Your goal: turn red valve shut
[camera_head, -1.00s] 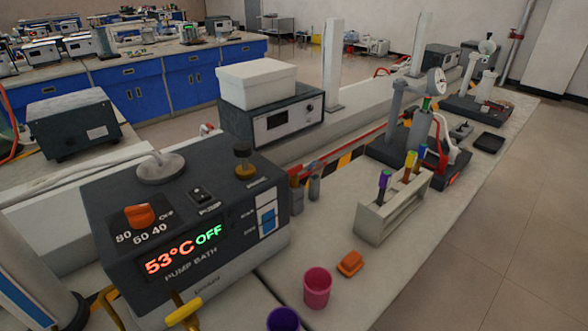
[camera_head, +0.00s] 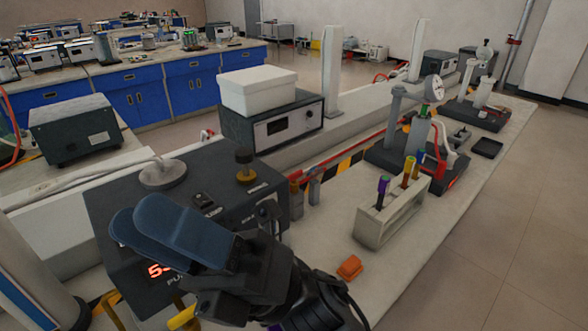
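I cannot clearly make out a red valve. I cannot tell whether either is a valve. A yellow handle (camera_head: 183,317) shows at the front below the pump bath (camera_head: 118,205). My gripper (camera_head: 135,222) is over the pump bath's front, with its blue fingers pointing left. The fingers overlap in this view, so their opening is unclear. They hide the orange knob and most of the display.
A rack (camera_head: 385,225) with several coloured tubes and an orange block (camera_head: 349,267) are right of my arm. A white box (camera_head: 258,90) sits on a dark instrument (camera_head: 275,130) behind. My arm hides the pink cup's place.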

